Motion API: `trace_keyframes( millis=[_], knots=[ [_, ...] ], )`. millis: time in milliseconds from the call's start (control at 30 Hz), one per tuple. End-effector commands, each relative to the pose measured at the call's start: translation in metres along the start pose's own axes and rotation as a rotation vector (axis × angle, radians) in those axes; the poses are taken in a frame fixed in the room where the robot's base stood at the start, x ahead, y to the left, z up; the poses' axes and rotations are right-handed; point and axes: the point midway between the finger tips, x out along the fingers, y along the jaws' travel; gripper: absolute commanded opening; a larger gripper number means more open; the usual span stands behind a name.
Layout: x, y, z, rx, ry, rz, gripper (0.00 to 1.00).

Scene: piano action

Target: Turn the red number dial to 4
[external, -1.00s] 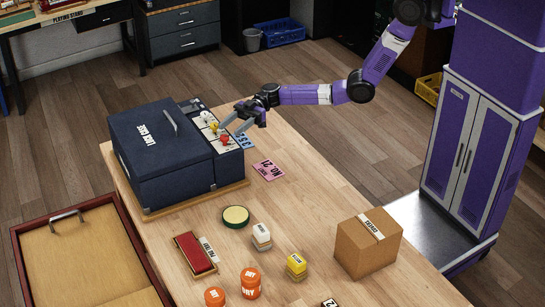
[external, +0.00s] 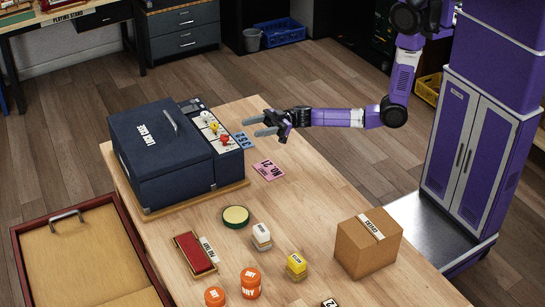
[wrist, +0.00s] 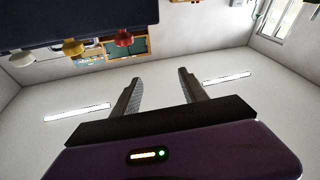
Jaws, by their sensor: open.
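The red dial (external: 225,139) sits on the panel at the right side of the dark blue lock case (external: 160,150). A yellow dial (external: 214,127) and a white dial (external: 205,115) stand in line behind it. In the wrist view the red dial (wrist: 123,39), yellow dial (wrist: 74,48) and white dial (wrist: 24,58) show at the upper left. The numbers at the dials are too small to read. My gripper (external: 259,125) is open and empty, to the right of the dials and apart from them, with its fingers pointing left toward the case.
A blue card (external: 244,141) and a pink card (external: 268,170) lie right of the case. A green-rimmed round tin (external: 236,217), a red block (external: 195,253), small jars and a cardboard box (external: 368,243) stand nearer the front.

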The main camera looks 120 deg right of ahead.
Motion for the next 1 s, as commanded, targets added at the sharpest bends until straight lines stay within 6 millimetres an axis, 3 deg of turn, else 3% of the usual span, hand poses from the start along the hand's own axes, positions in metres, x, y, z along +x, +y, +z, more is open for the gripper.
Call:
trace_keyframes(
  millis=[33,200,467,700,1000],
  knots=[
    [-0.009,-0.015,0.013,-0.011,0.023,0.062,0.51],
    [-0.018,-0.048,0.022,-0.099,0.078,0.312,0.51],
    [-0.008,-0.075,0.022,-0.178,0.028,0.725,0.51],
    [0.024,-0.072,0.007,-0.163,-0.125,1.048,0.51],
    [0.061,-0.045,-0.023,-0.096,-0.262,1.221,0.51]
  ],
)
